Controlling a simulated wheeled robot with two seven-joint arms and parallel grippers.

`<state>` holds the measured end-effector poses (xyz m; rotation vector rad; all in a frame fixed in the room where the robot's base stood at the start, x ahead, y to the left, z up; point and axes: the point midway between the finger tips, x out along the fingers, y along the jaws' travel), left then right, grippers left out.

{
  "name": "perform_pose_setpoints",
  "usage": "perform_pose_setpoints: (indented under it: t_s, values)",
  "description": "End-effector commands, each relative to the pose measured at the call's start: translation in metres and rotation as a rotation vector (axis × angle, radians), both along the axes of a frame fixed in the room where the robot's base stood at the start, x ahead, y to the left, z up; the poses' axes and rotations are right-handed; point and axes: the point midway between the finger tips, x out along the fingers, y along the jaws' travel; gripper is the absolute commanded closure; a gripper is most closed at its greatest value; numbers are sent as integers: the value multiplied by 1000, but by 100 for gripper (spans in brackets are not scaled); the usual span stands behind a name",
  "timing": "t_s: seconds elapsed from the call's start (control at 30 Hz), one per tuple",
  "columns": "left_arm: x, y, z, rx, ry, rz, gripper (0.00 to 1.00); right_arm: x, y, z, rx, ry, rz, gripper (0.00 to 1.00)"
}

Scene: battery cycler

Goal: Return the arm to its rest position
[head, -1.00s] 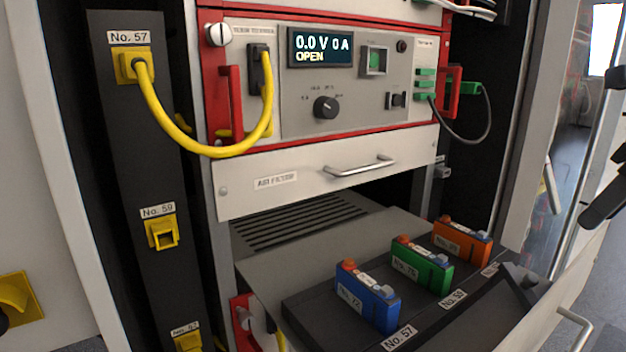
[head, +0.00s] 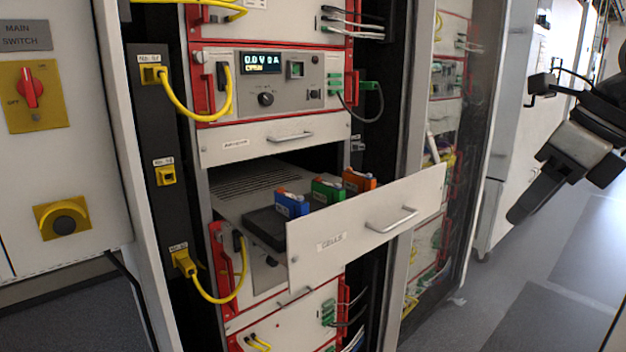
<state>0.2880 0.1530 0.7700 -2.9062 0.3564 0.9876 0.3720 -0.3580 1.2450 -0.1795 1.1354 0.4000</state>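My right gripper (head: 530,205) shows at the right of the head view, on the dark and grey arm that comes in from the right edge. It hangs in free air, well to the right of the rack and the drawer, touching nothing. Its fingers overlap from this angle, so I cannot tell whether it is open or shut. I see nothing held in it. My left gripper is not in view.
The cells drawer (head: 365,225) is pulled out, holding blue (head: 291,203), green (head: 327,190) and orange (head: 358,180) cells. The cycler's display (head: 261,63) is lit. A yellow cable (head: 190,115) loops beside it. The floor (head: 540,280) at right is clear.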

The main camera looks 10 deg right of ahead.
Motion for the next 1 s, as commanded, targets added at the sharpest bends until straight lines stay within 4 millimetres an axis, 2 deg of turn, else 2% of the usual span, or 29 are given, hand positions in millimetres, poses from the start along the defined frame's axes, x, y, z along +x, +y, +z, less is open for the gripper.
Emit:
perform_pose_setpoints:
  t_s: [0.27, 0.37, 0.47, 0.57, 0.63, 0.7, 0.77, 0.83, 0.87, 0.93, 1.0]
  values:
    - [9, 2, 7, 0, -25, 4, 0, 20, 70, -38, 248, 41, 179, 63]
    - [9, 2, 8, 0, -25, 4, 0, 24, 104, -53, 393, 67, 244, 63]
    - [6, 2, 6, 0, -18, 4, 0, 25, 148, -69, 614, 113, 301, 63]
    - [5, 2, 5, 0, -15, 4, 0, 23, 197, -81, 944, 179, 310, 63]
    - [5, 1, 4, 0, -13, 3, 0, 25, 224, -86, 1229, 236, 243, 63]
    - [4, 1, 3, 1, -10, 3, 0, 34, 238, -93, 1514, 297, 104, 63]
    - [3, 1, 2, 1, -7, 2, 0, 45, 240, -106, 1737, 348, -72, 63]
    - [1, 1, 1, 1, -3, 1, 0, 60, 233, -135, 1961, 408, -343, 63]
    - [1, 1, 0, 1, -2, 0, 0, 65, 228, -153, 2043, 434, -480, 63]
    - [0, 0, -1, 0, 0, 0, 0, 71, 215, -204, 2182, 490, -828, 63]
    - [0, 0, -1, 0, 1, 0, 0, 65, 204, -255, 2244, 539, -1147, 63]
